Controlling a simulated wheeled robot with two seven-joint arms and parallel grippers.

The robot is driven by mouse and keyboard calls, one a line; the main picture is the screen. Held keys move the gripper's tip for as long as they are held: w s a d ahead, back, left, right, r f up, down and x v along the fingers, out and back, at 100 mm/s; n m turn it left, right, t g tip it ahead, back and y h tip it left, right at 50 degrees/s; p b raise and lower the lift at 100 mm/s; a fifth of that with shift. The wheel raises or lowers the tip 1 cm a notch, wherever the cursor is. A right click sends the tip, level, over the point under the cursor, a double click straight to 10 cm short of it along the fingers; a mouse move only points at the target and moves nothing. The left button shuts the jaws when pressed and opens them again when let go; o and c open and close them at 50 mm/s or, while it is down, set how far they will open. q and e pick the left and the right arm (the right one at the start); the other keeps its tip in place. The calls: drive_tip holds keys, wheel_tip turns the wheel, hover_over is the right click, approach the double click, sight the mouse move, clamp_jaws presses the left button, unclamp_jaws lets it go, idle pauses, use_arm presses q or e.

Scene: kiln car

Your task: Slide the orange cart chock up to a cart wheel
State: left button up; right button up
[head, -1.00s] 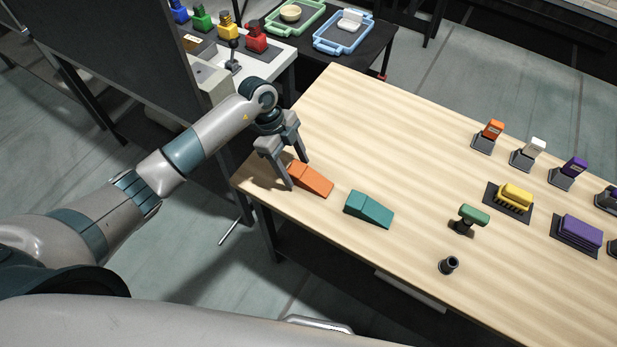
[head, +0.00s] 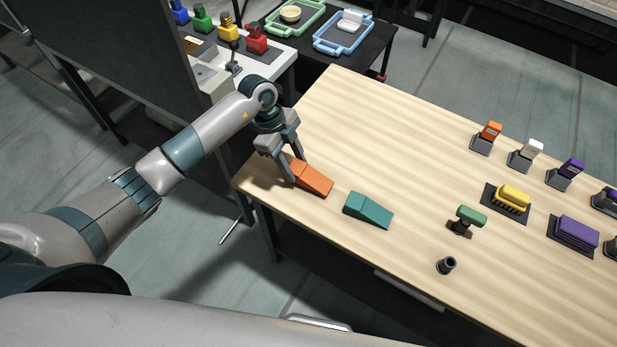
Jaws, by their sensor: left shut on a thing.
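The orange cart chock (head: 314,179) is a wedge at the near left corner of the wooden table, its thin end toward the lower right. My left gripper (head: 294,174) points down over its thick left end and is shut on it. The fingers hide part of that end. The chock appears to be at the table surface; I cannot tell whether it is slightly lifted. No cart wheel can be made out in this view. My right gripper is not in view.
A teal wedge (head: 368,211) lies just right of the orange one on the table (head: 390,130). A green-topped tool (head: 470,218), a dark cylinder (head: 446,265), a yellow brush (head: 513,197) and a purple block (head: 577,233) stand farther right. The table's middle is clear.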

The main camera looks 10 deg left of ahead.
sight(299, 168)
use_arm(q)
drive_tip(key=shift+r+p, duration=1.45)
drive_tip(key=shift+r, duration=0.35)
drive_tip(key=shift+f, duration=0.1)
drive_tip(key=shift+s+f+b, duration=0.1)
drive_tip(key=shift+s+b, duration=0.1)
drive_tip(key=shift+b, duration=0.2)
drive_tip(key=s+n+b, duration=0.1)
drive_tip(key=b, duration=0.1)
drive_tip(key=s+a+n+t+b, duration=0.1)
drive_tip(key=s+n+b, duration=0.1)
drive_tip(key=s+a+f+n+b, duration=0.1)
drive_tip(key=s+n+b, duration=0.1)
drive_tip(key=shift+a+t, duration=0.2)
drive_tip(key=shift+t, duration=0.2)
drive_tip(key=s+a+n+b, duration=0.1)
drive_tip(key=s+a+n+t+b, duration=0.1)
drive_tip(key=n, duration=0.1)
drive_tip(key=s+a+r+n+b, duration=0.1)
drive_tip(key=s, duration=0.1)
drive_tip(key=shift+a+n+t, duration=0.1)
drive_tip(key=shift+n+t, duration=0.2)
drive_tip(key=shift+n, duration=0.1)
drive_tip(key=shift+s+a+r+n+y, duration=0.2)
drive_tip(key=shift+s+a+n+y, duration=0.1)
drive_tip(key=shift+n, duration=0.1)
drive_tip(key=shift+d, duration=0.1)
